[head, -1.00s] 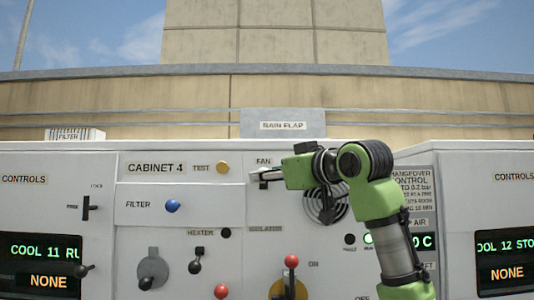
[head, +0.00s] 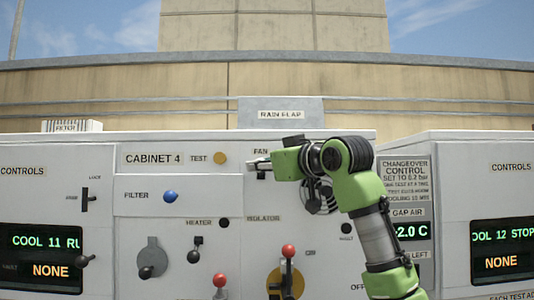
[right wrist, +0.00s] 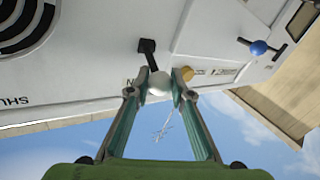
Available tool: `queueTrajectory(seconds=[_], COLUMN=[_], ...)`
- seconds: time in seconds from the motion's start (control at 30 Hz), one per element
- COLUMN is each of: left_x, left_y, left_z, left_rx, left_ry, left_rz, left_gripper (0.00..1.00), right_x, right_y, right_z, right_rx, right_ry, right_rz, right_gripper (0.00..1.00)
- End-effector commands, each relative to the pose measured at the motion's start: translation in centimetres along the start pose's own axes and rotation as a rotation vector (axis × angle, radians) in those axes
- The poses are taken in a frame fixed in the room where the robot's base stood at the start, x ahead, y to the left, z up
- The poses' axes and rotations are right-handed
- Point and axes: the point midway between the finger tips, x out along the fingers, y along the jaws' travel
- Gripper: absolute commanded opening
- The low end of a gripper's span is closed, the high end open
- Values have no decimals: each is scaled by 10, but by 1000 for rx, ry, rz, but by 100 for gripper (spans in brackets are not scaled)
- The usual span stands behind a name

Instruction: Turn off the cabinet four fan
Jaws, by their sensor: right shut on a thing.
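The cabinet four panel (head: 140,187) fills the middle of the head view, with a FAN label (head: 261,152) near its upper right. My right gripper (head: 256,164) is just below that label. In the right wrist view, my right gripper (right wrist: 159,90) is shut on the white knob of the fan lever (right wrist: 158,79). The lever's black stem (right wrist: 148,51) runs from the knob to the panel. My left gripper is in neither view.
Nearby controls are the yellow TEST knob (head: 220,158), blue FILTER knob (head: 170,196), black heater lever (head: 196,250) and red-knobbed isolator (head: 289,251). My right arm partly covers a round fan grille (head: 318,197). Open sky lies above the cabinets.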

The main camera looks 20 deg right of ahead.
Motion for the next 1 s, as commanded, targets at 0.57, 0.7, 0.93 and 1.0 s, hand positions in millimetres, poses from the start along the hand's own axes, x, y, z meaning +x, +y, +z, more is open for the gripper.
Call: queueTrajectory(seconds=[0.57,0.7,0.93,1.0], left_x=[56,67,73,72], left_y=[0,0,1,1], left_z=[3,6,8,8], left_rx=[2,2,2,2], left_ry=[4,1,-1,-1], left_rz=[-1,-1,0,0], left_gripper=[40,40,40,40], right_x=[-5,-5,-6,-7], right_y=[-10,-11,-13,-13], right_z=[26,33,40,42], right_rx=[-179,-247,-348,-376], right_ry=[274,377,531,569], right_rz=[64,90,127,138], right_gripper=[0,0,0,0])
